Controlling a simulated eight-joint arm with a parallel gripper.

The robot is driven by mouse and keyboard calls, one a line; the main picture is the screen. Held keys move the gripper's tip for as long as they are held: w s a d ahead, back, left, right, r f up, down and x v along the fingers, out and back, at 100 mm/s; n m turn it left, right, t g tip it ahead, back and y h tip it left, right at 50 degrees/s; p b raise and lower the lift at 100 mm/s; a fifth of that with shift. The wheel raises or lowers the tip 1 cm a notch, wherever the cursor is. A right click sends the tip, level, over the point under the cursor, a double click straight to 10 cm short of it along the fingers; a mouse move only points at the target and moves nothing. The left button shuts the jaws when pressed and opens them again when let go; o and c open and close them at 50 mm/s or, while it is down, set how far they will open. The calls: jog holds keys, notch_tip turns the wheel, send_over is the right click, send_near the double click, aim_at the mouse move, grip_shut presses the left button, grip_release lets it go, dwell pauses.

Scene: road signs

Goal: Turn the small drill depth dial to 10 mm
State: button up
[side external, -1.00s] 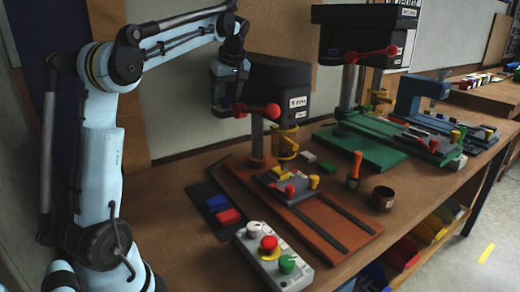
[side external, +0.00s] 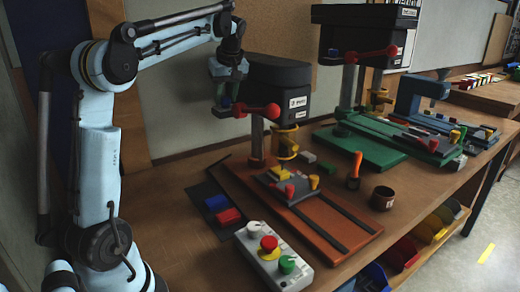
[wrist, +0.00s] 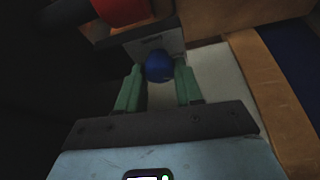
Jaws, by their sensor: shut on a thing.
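The small drill has a black head (side external: 277,75) on a grey column over an orange-brown base (side external: 325,225). A round blue knob (wrist: 160,67), which looks like the depth dial, sits in front of a grey plate on the drill. My gripper (wrist: 160,70) has its two green fingers on either side of this knob and is shut on it. In the side view my gripper (side external: 226,100) is at the left side of the drill head. The knob is mostly hidden there. I cannot read any dial scale or value.
A red-balled lever (side external: 271,109) sticks out close to my gripper. A control box (side external: 270,258) with white, red and green knobs stands in front. A larger green drill (side external: 365,45) stands to the right. A dark cup (side external: 382,198) and an orange-handled tool (side external: 355,165) stand nearby.

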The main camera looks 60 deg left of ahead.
jog(key=m, duration=0.2)
jog(key=m+t, duration=0.1)
jog(key=m, duration=0.1)
jog(key=shift+s+t, duration=0.15)
jog(key=shift+t, duration=0.15)
jog(key=m, duration=0.2)
jog(key=m+t+h, duration=0.1)
jog(key=m, duration=0.1)
jog(key=shift+s+a+m+t, duration=0.1)
jog(key=shift+a+m+t, duration=0.05)
jog(key=shift+m+t, duration=0.2)
jog(key=m, duration=0.2)
jog(key=m+h, duration=0.1)
jog(key=shift+a+m+t+h, duration=0.1)
jog(key=shift+m+t+h, duration=0.15)
jog(key=shift+m+h, duration=0.1)
jog(key=m+h, duration=0.1)
jog(key=m, duration=0.3)
jog(key=shift+h, duration=0.25)
jog(key=o, duration=1)
jog(key=shift+r, duration=0.1)
